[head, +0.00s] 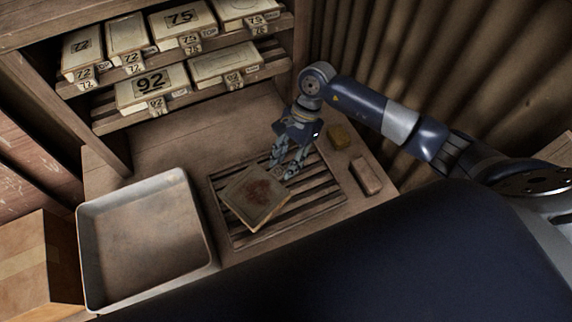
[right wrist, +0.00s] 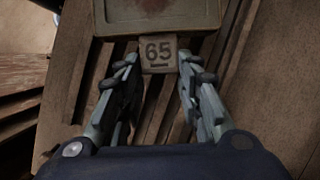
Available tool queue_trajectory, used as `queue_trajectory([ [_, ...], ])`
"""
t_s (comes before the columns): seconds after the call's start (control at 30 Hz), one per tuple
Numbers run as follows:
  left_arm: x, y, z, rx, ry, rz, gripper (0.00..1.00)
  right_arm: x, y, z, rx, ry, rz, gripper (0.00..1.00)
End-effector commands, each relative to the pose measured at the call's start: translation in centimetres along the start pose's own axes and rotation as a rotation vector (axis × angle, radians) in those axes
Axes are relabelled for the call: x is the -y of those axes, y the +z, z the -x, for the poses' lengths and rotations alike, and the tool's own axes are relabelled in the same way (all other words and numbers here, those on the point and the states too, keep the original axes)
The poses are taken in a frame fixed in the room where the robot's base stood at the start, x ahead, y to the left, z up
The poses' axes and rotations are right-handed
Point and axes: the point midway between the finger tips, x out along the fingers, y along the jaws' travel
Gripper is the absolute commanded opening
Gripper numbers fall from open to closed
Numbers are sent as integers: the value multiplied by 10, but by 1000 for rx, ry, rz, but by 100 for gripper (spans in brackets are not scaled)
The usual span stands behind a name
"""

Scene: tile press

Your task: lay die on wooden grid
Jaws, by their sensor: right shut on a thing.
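The die (head: 256,195) is a square, pale plate with a reddish-brown stain on its face. In the right wrist view its tab (right wrist: 158,53), marked 65, lies between my fingertips, and the plate (right wrist: 150,14) extends beyond the top edge. My right gripper (head: 283,172) is shut on this tab. The die is over the left part of the slatted wooden grid (head: 318,192), turned at an angle to the slats. I cannot tell whether it rests on the slats or hangs just above them. My left gripper is not in view.
A metal tray (head: 88,254) stands left of the grid. Behind, a shelf (head: 215,93) holds several numbered dies. A cardboard box (head: 35,262) is at the left edge.

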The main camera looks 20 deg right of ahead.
Motion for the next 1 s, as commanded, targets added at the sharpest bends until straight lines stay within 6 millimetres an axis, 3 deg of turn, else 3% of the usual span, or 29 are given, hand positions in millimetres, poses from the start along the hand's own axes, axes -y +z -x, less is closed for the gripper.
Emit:
queue_trajectory([
  [0.3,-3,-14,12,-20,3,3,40,0,-12,-31,3,-1,1,0],
  [0.67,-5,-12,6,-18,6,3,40,0,-15,-35,1,-2,2,0],
  [0.7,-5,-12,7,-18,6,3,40,0,-15,-35,-1,1,1,37],
  [0.77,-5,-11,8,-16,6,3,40,0,-15,-34,-1,1,1,51],
  [1.0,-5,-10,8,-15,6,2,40,0,-15,-34,-1,1,1,53],
])
